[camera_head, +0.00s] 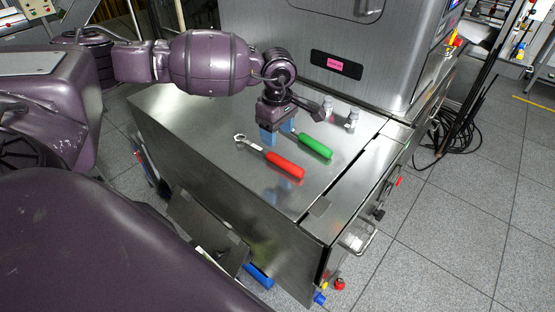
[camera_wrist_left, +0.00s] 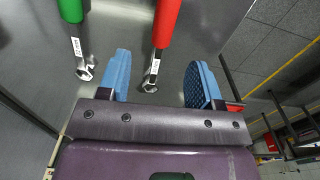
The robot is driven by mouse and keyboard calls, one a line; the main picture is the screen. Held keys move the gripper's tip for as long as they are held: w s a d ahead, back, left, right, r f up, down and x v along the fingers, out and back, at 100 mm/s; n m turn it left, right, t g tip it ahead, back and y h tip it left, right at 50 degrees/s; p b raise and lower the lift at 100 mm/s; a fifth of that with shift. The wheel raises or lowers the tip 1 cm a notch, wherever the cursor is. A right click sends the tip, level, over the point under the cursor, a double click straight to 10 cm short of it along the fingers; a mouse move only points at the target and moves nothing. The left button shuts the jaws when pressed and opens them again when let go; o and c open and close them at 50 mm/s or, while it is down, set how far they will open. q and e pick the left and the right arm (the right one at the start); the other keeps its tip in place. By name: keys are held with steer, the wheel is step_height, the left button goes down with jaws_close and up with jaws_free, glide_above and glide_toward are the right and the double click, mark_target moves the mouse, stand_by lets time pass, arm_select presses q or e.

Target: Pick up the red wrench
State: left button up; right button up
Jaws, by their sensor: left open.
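The red wrench (camera_head: 280,162) lies on the steel table with its red handle toward the front right and its metal ring end at the left. In the left wrist view the red wrench (camera_wrist_left: 165,28) lies between the finger lines, its metal head near the fingertips' gap. My left gripper (camera_head: 279,135) is above the table, just behind the wrench; its blue fingers also show in the left wrist view (camera_wrist_left: 160,82), apart with nothing held between them. A green-handled wrench (camera_head: 314,146) lies right of the gripper and also shows at the left of the wrist view (camera_wrist_left: 72,12). My right gripper is not seen.
The steel table (camera_head: 190,130) is mostly bare at its left and front. Two small metal pieces (camera_head: 351,122) stand near the back. A large grey machine (camera_head: 300,40) with a pink label rises behind the table. Black cables (camera_head: 460,130) hang at the right.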

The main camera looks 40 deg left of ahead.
mark_target(278, 157)
arm_select(q)
step_height(278, 157, down, 3)
steer(key=shift+f, duration=0.1)
steer(key=shift+s+d+f, duration=0.1)
steer(key=shift+f, duration=0.3)
step_height(278, 157, down, 4)
steer(key=shift+s+d+f+p, duration=0.15)
steer(key=shift+f+p, duration=0.1)
steer(key=shift+p, duration=0.35)
steer(key=c, duration=0.7)
jaws_close()
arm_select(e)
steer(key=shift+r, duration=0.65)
arm_select(q)
steer(key=shift+r, duration=0.1)
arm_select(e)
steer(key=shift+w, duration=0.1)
